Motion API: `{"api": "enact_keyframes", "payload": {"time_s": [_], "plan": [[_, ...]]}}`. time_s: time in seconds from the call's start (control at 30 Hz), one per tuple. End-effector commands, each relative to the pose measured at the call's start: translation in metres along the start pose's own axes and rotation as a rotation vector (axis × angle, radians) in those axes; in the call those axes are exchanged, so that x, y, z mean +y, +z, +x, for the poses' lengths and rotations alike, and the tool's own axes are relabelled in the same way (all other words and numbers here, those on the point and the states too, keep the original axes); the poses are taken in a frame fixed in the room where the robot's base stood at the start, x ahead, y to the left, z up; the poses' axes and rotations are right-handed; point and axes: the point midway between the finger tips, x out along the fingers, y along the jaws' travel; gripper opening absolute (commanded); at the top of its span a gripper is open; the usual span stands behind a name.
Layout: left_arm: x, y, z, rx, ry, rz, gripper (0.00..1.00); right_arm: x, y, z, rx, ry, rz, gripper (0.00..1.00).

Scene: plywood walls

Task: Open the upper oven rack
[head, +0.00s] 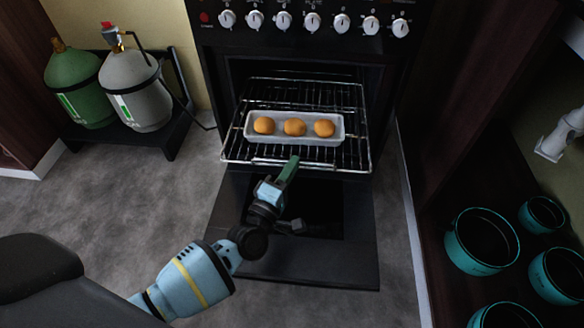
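The oven's upper rack (238,150), a chrome wire grid, is slid partway out over the lowered oven door. On it sits a pale rectangular tray (338,130) with three round brown buns (295,127). More rack bars show behind, inside the dark oven. My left gripper (288,168) comes up from below, its green fingertip at the rack's front edge, near the middle. I cannot tell whether it touches the bar or how far apart its fingers are. My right gripper is not in view.
The black oven door (320,270) lies open below the rack. A green gas cylinder (78,85) and a grey one (135,90) stand on a black stand at left. Teal pots (482,241) sit in a dark cabinet at right. Grey floor (130,195) is clear at left.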

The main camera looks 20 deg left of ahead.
Motion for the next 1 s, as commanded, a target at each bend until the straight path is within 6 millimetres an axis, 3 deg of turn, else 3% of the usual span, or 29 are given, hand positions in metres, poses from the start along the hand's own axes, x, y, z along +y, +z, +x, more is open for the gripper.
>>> {"api": "enact_keyframes", "payload": {"time_s": [0.3,0.47,0.77,1.0], "plan": [[0.000,0.000,0.004,0.000,0.000,0.000,0.16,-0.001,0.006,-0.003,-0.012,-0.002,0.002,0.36],[0.000,0.000,0.004,0.000,0.000,0.000,0.00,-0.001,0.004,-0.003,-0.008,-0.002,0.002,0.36],[0.000,0.000,0.004,0.000,0.000,0.000,0.00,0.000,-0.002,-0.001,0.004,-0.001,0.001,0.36],[-0.007,-0.010,0.026,0.002,0.001,0.002,0.00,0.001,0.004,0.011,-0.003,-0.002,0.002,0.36]]}}
